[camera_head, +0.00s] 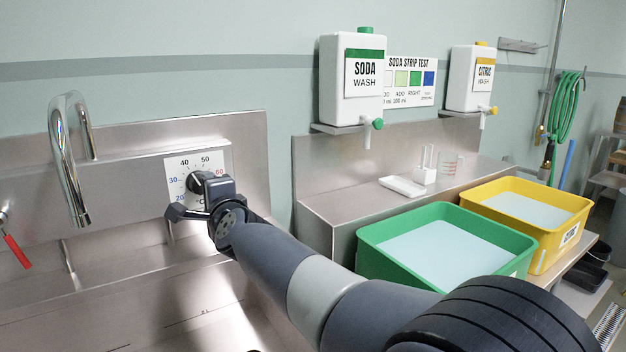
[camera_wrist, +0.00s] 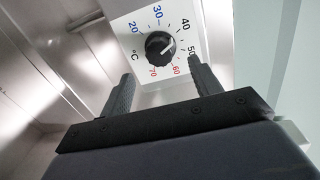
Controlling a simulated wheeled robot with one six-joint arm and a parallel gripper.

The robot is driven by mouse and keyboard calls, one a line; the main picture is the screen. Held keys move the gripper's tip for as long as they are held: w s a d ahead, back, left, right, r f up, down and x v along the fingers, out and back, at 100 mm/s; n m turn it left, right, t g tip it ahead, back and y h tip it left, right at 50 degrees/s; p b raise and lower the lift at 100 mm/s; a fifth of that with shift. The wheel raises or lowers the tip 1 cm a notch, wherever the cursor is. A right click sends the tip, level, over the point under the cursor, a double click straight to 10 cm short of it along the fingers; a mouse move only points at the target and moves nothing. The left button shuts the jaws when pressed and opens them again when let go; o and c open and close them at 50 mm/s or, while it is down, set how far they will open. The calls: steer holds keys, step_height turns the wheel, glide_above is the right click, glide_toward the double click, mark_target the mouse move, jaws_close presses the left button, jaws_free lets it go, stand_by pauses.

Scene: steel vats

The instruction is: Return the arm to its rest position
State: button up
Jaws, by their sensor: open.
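My arm reaches from the lower right of the head view to the steel sink's back panel. My gripper (camera_head: 188,208) is in front of the white temperature dial plate (camera_head: 213,163). In the wrist view, my gripper (camera_wrist: 162,82) is open, with its two fingers apart and nothing between them. The black dial knob (camera_wrist: 159,45) lies beyond the fingertips, apparently clear of them. Its white mark points up and right, roughly between 40 and 50. In the head view my gripper partly hides the knob and the plate.
A chrome tap (camera_head: 66,160) and a red lever (camera_head: 16,251) are at left. A green tub (camera_head: 440,212) and a yellow tub (camera_head: 590,207) of liquid stand at right, the green one close to my arm. Soda (camera_head: 352,100) and citric (camera_head: 472,95) dispensers hang above the steel counter.

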mark_target(200, 185)
steer(key=w+a+n+p, duration=0.2)
steer(key=w, duration=0.1)
steer(key=w+a+n+p, duration=0.1)
steer(key=w+p, duration=0.1)
steer(key=shift+w+a, duration=0.1)
steer(key=shift+a, duration=0.05)
steer(key=n+p, duration=0.2)
steer(key=n, duration=0.1)
steer(key=n+p, duration=0.3)
steer(key=shift+f+t+h, duration=0.1)
steer(key=shift+t+h, duration=0.2)
steer(key=shift+h, duration=0.1)
steer(key=n+p, duration=0.8)
steer(key=p, duration=0.5)
steer(key=shift+f+n+t, duration=0.15)
steer(key=shift+n+t, duration=0.15)
steer(key=shift+f+p, duration=0.15)
steer(key=shift+p, duration=0.15)
